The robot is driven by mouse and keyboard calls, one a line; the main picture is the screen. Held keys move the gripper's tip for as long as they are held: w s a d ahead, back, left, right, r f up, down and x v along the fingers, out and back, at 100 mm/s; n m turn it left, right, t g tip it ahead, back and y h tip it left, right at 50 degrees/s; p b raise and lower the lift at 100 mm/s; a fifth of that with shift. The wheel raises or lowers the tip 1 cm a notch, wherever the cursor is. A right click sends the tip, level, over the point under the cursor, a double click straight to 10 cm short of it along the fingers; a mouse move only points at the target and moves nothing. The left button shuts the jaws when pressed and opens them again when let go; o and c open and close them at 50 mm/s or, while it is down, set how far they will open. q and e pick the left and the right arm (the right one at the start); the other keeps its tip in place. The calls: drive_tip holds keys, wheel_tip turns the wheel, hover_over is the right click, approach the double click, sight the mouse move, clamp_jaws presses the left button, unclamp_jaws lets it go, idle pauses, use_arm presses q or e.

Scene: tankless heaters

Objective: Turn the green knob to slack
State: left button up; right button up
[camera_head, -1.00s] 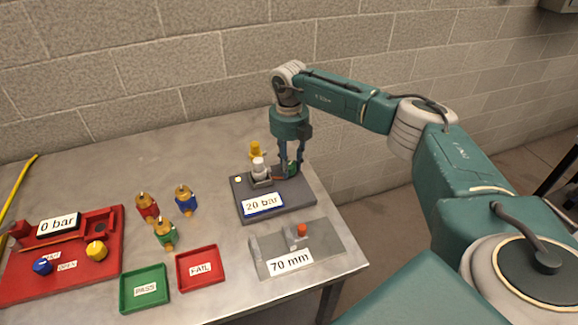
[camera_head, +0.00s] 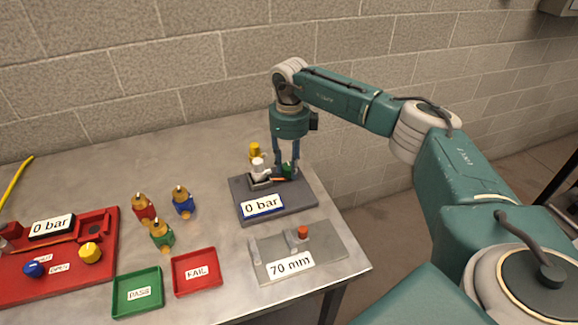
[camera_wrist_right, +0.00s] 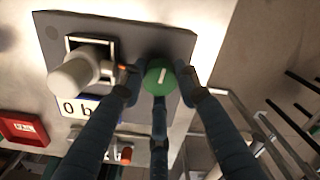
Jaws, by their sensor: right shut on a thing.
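The green knob (camera_head: 288,169) sits on a dark grey block (camera_head: 305,203) at the table's right side. It is round with a white line on top in the right wrist view (camera_wrist_right: 158,77). My right gripper (camera_head: 285,165) points down from above and is shut on the knob, its blue fingers around it. The fingers hide part of the knob in the head view. The block's display (camera_head: 262,206) reads 0 bar. A pale grey cylindrical fitting (camera_head: 258,166) stands beside the knob, with a small orange piece (camera_head: 277,179) between them. My left gripper is not in view.
A 70 mm gauge plate (camera_head: 325,243) lies in front. Green PASS (camera_head: 130,306) and red FAIL (camera_head: 190,291) trays, several coloured valves (camera_head: 162,232) and a red station (camera_head: 75,285) are further left.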

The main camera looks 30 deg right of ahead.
drive_tip(key=shift+s+n, duration=0.15)
drive_tip(key=shift+n, duration=0.35)
drive_tip(key=o, duration=1.2)
drive_tip(key=shift+d, duration=0.1)
drive_tip(key=shift+c, duration=0.2)
drive_tip(key=shift+r, duration=0.45)
wheel_tip(320, 180, up, 11)
